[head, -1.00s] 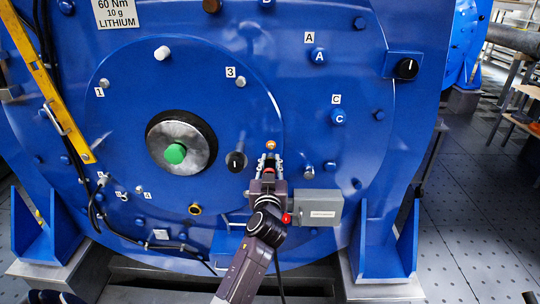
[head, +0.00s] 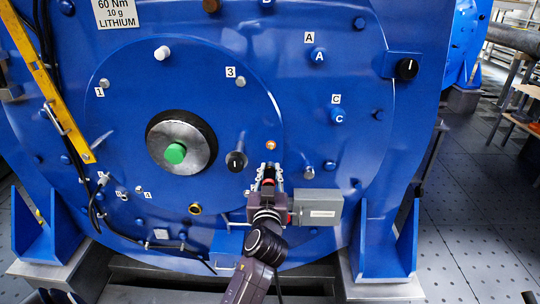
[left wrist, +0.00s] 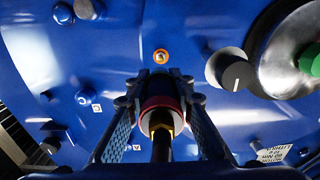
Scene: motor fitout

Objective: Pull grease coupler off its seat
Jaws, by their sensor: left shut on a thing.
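My left gripper (head: 268,172) is in front of the lower right of the round blue cover in the head view. In the left wrist view the gripper (left wrist: 160,95) is shut on the grease coupler (left wrist: 160,117), a dark cylinder with a red ring and a brass-coloured part. The coupler's red part (head: 268,181) shows between the fingers in the head view. A small orange-ringed fitting (head: 271,145) sits on the cover just above the fingertips. It also shows in the left wrist view (left wrist: 161,56), with a visible gap between it and the coupler. My right gripper is out of view.
A black knob (head: 236,161) stands left of the gripper, and a grey box (head: 318,207) close at its right. The large hub with a green centre (head: 175,153) is farther left. A yellow bar (head: 45,75) crosses the upper left.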

